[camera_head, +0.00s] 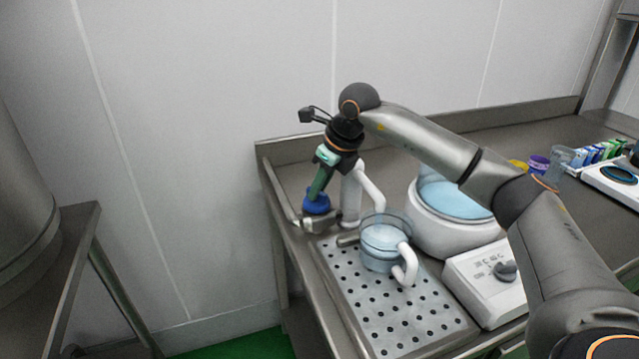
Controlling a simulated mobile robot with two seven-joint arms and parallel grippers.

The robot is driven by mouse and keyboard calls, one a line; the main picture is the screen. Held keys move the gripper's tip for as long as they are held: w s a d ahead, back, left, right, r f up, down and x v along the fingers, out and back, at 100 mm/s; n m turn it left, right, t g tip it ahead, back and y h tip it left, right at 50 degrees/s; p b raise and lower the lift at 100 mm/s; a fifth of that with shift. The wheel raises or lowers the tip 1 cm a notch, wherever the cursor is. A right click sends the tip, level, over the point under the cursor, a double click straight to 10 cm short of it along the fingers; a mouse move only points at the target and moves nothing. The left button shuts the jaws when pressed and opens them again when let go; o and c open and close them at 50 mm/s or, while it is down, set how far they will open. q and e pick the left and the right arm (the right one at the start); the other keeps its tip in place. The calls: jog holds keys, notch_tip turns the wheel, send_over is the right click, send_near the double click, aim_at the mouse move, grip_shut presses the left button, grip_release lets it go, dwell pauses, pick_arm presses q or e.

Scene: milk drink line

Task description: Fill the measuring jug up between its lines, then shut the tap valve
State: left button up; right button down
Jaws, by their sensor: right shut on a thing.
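The clear measuring jug (380,262) with a white handle stands upright on the perforated drip tray (405,325). A pale surface shows inside it; its lines and the exact level are too small to tell. The white curved spout of the tap (371,187) ends above the jug; I cannot tell whether liquid is running. The blue tap valve knob (316,205) is left of the tap post. My right gripper (318,192) reaches down from above and is shut on this knob, partly hiding it. My left gripper is not in view.
A round white vessel (445,232) with a pale blue inside stands right of the jug. A white control box with a dark dial (504,271) is in front of it. Small coloured cartons (600,152) and a clear cup stand at the far right. My right arm spans above the counter.

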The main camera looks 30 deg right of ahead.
jog(key=m, duration=0.2)
jog(key=m+h, duration=0.1)
jog(key=m, duration=0.1)
jog(key=shift+a+r+h, duration=0.1)
jog(key=shift+a+h, duration=0.05)
jog(key=shift+h, duration=0.15)
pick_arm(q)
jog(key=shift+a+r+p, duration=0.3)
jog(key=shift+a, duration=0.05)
pick_arm(e)
jog(key=shift+m+h, duration=0.4)
jog(key=shift+m, duration=0.8)
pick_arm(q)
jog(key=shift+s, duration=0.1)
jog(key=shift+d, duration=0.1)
pick_arm(e)
jog(key=c, duration=0.9)
grip_release()
jog(key=shift+o, duration=0.2)
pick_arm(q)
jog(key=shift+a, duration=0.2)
pick_arm(e)
jog(key=v, duration=1.2)
jog(key=shift+s+r, duration=0.15)
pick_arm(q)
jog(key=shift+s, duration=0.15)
pick_arm(e)
jog(key=shift+a, duration=0.15)
